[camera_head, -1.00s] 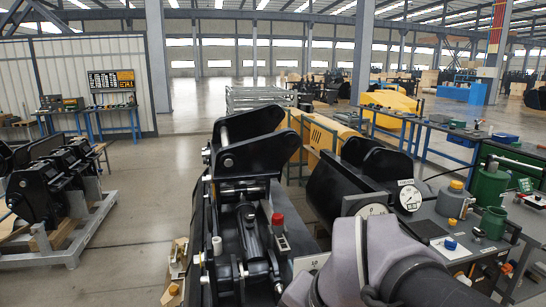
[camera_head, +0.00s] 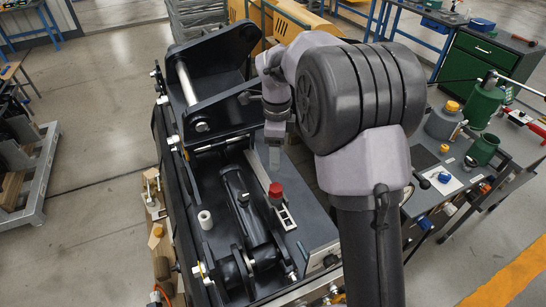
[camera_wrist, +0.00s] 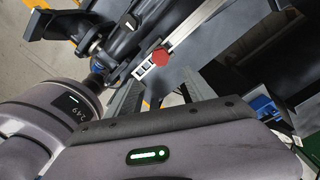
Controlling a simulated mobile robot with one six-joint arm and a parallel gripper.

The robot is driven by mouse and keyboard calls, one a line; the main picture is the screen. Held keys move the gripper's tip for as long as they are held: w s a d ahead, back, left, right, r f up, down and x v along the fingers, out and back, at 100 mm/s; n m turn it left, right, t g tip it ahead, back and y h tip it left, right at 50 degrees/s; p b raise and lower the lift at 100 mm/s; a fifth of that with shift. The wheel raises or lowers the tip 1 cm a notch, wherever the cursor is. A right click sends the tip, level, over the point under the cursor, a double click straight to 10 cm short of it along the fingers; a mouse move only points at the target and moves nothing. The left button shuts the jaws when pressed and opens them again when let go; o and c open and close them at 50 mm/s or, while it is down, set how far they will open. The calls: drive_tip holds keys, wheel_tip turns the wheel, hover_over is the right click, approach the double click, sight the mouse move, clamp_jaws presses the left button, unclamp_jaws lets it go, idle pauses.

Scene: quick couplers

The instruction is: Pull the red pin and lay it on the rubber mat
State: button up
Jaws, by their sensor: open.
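The red pin (camera_head: 275,190) has a red head and stands at a pale slotted bracket (camera_head: 284,213) on the black coupler. In the wrist view the red head (camera_wrist: 158,57) shows just beyond the fingers. My gripper (camera_head: 275,157) is above and behind the pin in the head view, pointing down, apart from it. In the wrist view my gripper (camera_wrist: 158,88) is open, with one dark finger on each side and nothing between them. The dark rubber mat (camera_head: 422,158) lies on the workbench at the right, partly hidden by my arm.
The coupler's tall side plates and cross bar (camera_head: 186,83) rise left of my gripper. A white cap (camera_head: 205,219) and a black cylinder (camera_head: 240,200) are beside the pin. The workbench holds a grey bottle (camera_head: 444,122), a green container (camera_head: 483,148) and a white sheet (camera_head: 440,180).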

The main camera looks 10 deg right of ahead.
sight(275, 187)
wheel_tip(275, 187, down, 15)
drive_tip(key=b, duration=0.2)
drive_tip(key=shift+w+b, duration=0.1)
drive_tip(key=shift+b, duration=0.3)
drive_tip(key=shift+r, duration=0.15)
clamp_jaws()
